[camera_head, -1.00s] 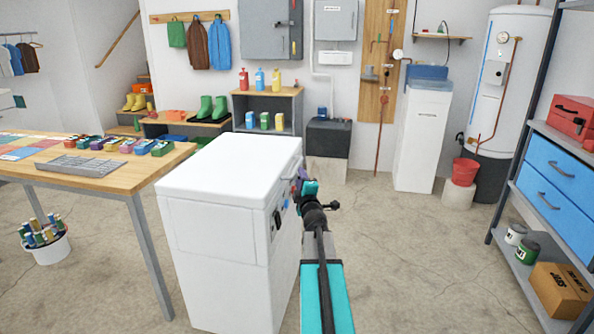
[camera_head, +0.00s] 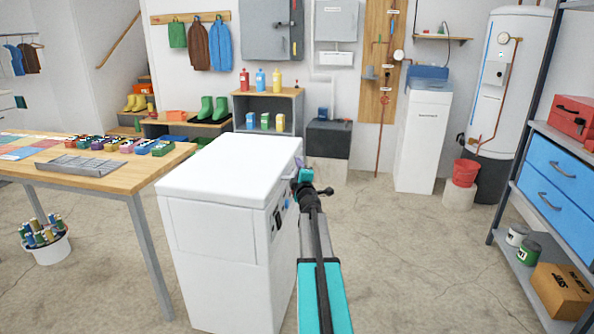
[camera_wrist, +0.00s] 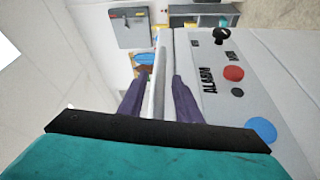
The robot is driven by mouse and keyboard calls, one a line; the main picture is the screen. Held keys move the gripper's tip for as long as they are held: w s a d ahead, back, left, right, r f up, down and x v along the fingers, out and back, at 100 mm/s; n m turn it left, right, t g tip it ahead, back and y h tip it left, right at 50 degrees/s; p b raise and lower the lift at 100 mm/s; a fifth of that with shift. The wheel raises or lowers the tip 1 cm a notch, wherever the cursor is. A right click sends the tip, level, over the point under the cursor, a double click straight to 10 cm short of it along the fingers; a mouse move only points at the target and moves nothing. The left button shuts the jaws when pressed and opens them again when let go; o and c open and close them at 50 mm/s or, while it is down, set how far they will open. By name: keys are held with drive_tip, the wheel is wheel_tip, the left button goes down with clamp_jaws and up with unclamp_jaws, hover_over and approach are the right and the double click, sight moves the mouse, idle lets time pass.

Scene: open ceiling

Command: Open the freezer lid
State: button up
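The white chest freezer (camera_head: 215,250) stands in the middle of the head view. Its white lid (camera_head: 232,168) lies flat and closed on top. My gripper (camera_head: 299,179) is at the freezer's right-hand side, level with the lid edge; its fingertips are mostly hidden there. In the wrist view, its two purple fingers (camera_wrist: 160,78) are apart, one on each side of a narrow pale strip (camera_wrist: 160,60) along the lid edge. I cannot tell whether they touch it. The freezer's front panel (camera_wrist: 245,85) shows there with an ALARM label, red and blue round parts and a black knob.
A wooden table (camera_head: 120,180) with a grey tray and colored items stands left, close to the freezer. A low shelf (camera_head: 268,94) with bottles is behind it. A shelving rack (camera_head: 540,135) stands at the right. The concrete floor right of the freezer is clear.

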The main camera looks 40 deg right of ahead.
drive_tip(key=shift+w+d, duration=0.15)
drive_tip(key=shift+w, duration=0.05)
clamp_jaws()
drive_tip(key=shift+a, duration=0.4)
drive_tip(key=shift+d, duration=0.25)
drive_tip(key=shift+r, duration=0.15)
